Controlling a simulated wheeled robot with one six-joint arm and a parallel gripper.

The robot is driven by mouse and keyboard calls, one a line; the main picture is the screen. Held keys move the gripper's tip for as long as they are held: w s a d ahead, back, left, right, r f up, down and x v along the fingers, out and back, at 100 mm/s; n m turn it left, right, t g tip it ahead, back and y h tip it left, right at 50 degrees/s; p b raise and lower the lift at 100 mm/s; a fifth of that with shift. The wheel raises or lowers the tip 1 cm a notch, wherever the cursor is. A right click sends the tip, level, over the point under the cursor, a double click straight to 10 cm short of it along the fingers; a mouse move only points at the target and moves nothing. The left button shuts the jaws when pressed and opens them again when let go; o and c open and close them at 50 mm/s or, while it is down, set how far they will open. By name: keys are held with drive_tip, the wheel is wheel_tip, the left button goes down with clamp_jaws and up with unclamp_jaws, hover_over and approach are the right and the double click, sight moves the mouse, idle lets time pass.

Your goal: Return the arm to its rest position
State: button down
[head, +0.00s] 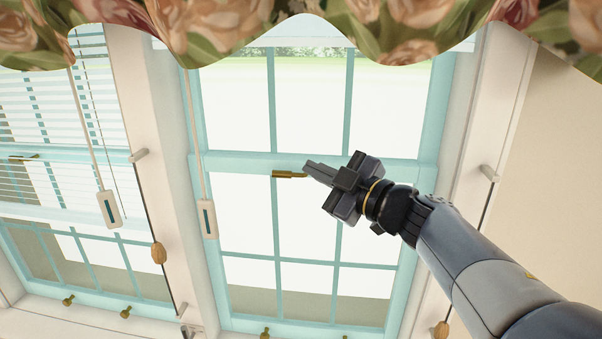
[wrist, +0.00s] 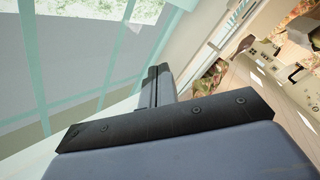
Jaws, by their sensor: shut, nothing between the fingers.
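My gripper (head: 312,170) is raised in front of the right-hand window in the head view, with my grey arm reaching up from the lower right. Its fingers are together and empty, pointing up and left, and in the picture they overlap the window's middle rail near the brass latch (head: 289,174). I cannot tell whether they touch it. In the wrist view the dark fingers (wrist: 157,86) are pressed together with nothing between them.
The teal-framed window (head: 310,262) has a left neighbour with white blinds (head: 45,85). A floral valance (head: 240,25) hangs above. Cords with white handles (head: 207,218) and wooden knobs (head: 158,253) hang beside the frames. The wrist view shows wooden floor (wrist: 250,85) at right.

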drive_tip(key=shift+s+d+r, duration=0.1)
drive_tip(key=shift+s+d, duration=0.35)
drive_tip(key=shift+d, duration=0.1)
